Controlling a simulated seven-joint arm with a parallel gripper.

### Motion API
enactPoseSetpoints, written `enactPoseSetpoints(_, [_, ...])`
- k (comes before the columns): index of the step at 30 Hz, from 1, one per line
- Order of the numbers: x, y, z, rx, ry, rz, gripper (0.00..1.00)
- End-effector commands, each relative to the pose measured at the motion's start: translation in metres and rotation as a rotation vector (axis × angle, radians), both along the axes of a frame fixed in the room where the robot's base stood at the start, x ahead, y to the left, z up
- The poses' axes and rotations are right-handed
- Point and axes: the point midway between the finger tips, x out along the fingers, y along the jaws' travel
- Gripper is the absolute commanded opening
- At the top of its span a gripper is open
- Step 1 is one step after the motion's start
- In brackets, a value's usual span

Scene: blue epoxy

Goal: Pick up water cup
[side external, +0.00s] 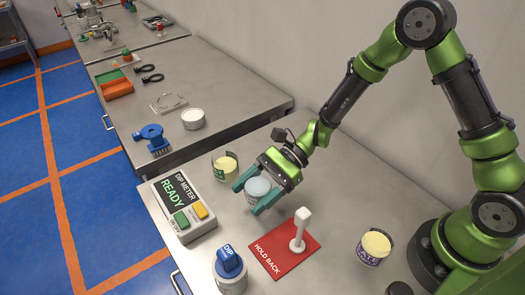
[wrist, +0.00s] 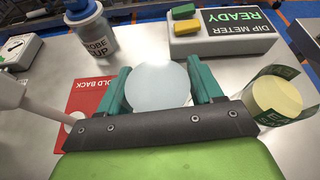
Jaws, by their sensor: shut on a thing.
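The water cup (side external: 257,187), a pale round cup with a light blue top, is between the teal fingers of my gripper (side external: 256,196). In the wrist view the cup (wrist: 158,86) fills the gap between the two fingers (wrist: 160,90), with one finger against each side. My gripper is shut on it. I see no label on the cup; its lower part is partly hidden by the fingers. I cannot tell whether its base touches the bench.
A cream-topped cup with a green-marked wrap (side external: 225,168) stands close behind the gripper; a similar cup (side external: 373,247) stands near my base. The dip meter (side external: 183,207) reads READY. The probe cup (side external: 230,272) and red HOLD BACK card (side external: 272,256) with a white post (side external: 299,230) are in front.

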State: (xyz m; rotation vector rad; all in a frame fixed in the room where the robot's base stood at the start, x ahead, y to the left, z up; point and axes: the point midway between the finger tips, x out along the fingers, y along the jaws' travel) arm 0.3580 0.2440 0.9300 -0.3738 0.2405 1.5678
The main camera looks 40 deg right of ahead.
Motion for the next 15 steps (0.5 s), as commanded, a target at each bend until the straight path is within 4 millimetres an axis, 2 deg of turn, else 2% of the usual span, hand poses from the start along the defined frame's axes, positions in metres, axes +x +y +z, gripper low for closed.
enactPoseSetpoints(1, [0.0,0.0,0.01,0.001,-0.004,0.001,0.31])
enactPoseSetpoints(15, [-0.086,-0.059,0.016,-0.001,0.003,-0.003,0.31])
